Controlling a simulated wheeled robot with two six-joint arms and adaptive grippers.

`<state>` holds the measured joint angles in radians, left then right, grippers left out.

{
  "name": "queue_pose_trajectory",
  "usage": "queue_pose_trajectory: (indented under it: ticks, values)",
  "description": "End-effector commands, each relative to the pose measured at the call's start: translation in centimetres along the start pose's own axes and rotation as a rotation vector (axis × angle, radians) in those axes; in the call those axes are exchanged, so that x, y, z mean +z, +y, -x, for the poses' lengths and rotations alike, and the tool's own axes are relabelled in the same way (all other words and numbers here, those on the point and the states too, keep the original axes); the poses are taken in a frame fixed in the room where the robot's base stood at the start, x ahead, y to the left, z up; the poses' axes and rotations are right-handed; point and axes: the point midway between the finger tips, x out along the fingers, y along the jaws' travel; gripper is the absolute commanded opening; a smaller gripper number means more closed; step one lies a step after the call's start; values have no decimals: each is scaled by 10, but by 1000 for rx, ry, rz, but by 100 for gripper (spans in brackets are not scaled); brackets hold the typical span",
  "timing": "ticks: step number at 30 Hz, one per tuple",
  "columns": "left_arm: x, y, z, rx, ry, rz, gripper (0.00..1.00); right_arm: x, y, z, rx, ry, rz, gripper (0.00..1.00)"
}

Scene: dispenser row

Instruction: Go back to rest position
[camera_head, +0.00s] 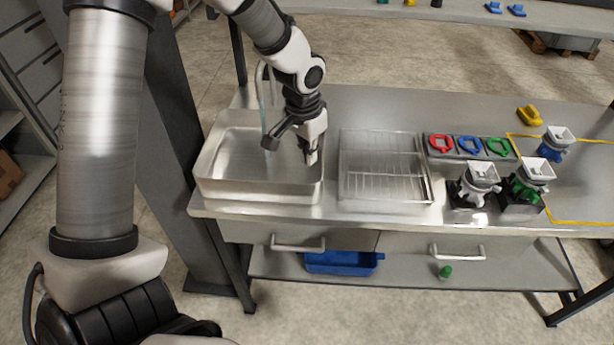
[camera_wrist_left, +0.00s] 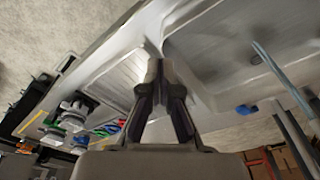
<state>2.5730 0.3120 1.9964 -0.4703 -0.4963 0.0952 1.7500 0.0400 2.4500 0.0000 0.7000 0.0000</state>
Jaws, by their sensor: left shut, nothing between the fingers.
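My left gripper (camera_head: 311,158) hangs over the right part of the metal sink basin (camera_head: 207,165), its fingers pointing down near the basin's right wall. It is shut and holds nothing. In the left wrist view the shut fingers (camera_wrist_left: 160,68) point toward the rim between the basin and the drying rack. My left arm reaches in from the left of the head view and bends down over the basin. My right gripper is not in view.
A wire drying rack (camera_head: 385,185) stands right of the basin. Beyond it are red, blue and green rings (camera_head: 469,145), dispensers (camera_head: 478,183) and a yellow piece (camera_head: 529,115). A thin faucet (camera_head: 262,95) rises close to my left arm. A blue tray (camera_head: 340,262) lies on the lower shelf.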

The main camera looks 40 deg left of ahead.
Motion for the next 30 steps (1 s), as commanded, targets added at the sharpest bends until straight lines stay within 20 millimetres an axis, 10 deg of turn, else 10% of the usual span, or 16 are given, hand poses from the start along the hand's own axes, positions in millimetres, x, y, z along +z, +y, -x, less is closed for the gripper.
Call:
queue_pose_trajectory:
  ticks: [15,19,30]
  values:
    - [16,7,-34,9,-60,-2,0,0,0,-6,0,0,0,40]
    - [36,10,-73,10,-137,-8,0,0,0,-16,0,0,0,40]
    - [248,88,-266,87,-549,19,0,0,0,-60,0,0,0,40]
